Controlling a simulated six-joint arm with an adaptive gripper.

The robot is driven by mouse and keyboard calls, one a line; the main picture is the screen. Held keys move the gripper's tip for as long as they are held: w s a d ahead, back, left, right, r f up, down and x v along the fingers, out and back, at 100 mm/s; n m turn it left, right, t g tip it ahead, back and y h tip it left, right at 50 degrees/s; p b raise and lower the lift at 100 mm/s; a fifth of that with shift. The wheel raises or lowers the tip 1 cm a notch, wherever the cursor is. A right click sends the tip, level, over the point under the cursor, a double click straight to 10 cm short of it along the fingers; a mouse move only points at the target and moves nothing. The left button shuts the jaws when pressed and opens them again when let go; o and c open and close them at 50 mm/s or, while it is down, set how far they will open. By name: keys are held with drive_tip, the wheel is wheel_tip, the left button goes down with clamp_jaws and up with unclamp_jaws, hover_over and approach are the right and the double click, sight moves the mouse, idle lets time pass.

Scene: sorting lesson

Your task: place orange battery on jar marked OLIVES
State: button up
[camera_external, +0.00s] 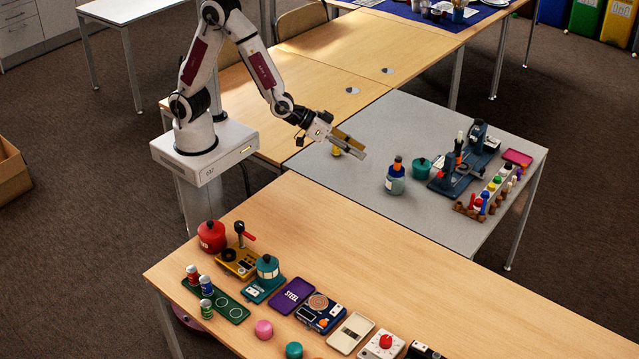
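My gripper (350,146) is over the near left part of the grey table, pointing right and slightly down. Its two fingers lie close together in this view, and I cannot tell whether anything is between them. A small yellow-orange object (336,151) shows just below and behind the fingers, partly hidden; I cannot tell if it is the orange battery. No label reading OLIVES is legible.
A bottle with an orange top (396,181) stands right of my gripper. Beyond it are a blue stand (457,172) and a rack of coloured pieces (487,196).

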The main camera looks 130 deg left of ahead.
drive_tip(key=s+d+r+m+h, duration=0.3)
drive_tip(key=s+d+r, duration=0.25)
drive_tip(key=d, duration=0.25)
drive_tip(key=s+d+r+m+h, duration=0.2)
drive_tip(key=s+d+r+h, duration=0.1)
drive_tip(key=s+d+r, duration=0.4)
drive_tip(key=s+d+m+g, duration=0.1)
drive_tip(key=s+d+g, duration=0.1)
drive_tip(key=s, duration=0.8)
drive_tip(key=s+d+f+m+g, duration=0.1)
drive_tip(key=s+d+m+g, duration=0.1)
drive_tip(key=s, duration=0.9)
drive_tip(key=shift+s, duration=0.3)
